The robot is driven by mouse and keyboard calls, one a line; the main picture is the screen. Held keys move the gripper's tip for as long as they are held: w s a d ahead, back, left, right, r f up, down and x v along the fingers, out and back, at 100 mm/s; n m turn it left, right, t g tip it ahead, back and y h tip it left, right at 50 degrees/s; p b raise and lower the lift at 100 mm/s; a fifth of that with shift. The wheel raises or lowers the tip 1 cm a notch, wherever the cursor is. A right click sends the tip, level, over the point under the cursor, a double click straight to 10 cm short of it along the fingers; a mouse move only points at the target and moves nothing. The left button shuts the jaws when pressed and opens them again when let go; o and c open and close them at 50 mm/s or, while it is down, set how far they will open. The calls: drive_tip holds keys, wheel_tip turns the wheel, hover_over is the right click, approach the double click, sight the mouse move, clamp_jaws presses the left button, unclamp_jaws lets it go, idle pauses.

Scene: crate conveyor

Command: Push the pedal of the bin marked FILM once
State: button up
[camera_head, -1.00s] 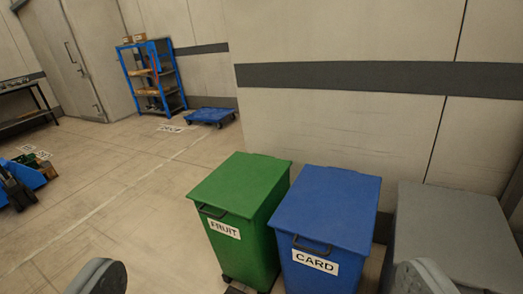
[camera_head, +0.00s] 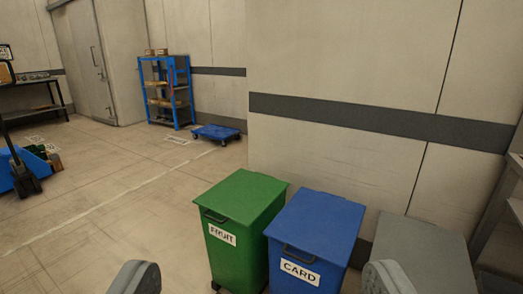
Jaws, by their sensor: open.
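A grey bin (camera_head: 428,254) stands at the lower right. Its front is cut off by the frame and my gripper, so I cannot read any label on it. A blue bin (camera_head: 317,224) marked CARD stands to its left, and a green bin (camera_head: 243,199) marked FRUIT is left of that. All their lids are shut. No FILM label is readable. A small dark piece at the green bin's foot may be its pedal; no other pedal shows. My gripper (camera_head: 262,280) is open and empty, its two fingers apart at the bottom edge, in front of the bins.
A wall stands right behind the bins. A grey rack (camera_head: 503,225) is at the right edge. A blue shelf (camera_head: 166,92) and a blue dolly (camera_head: 216,133) are at the back. A blue pallet jack (camera_head: 30,170) is at left.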

clamp_jaws()
idle(1.4)
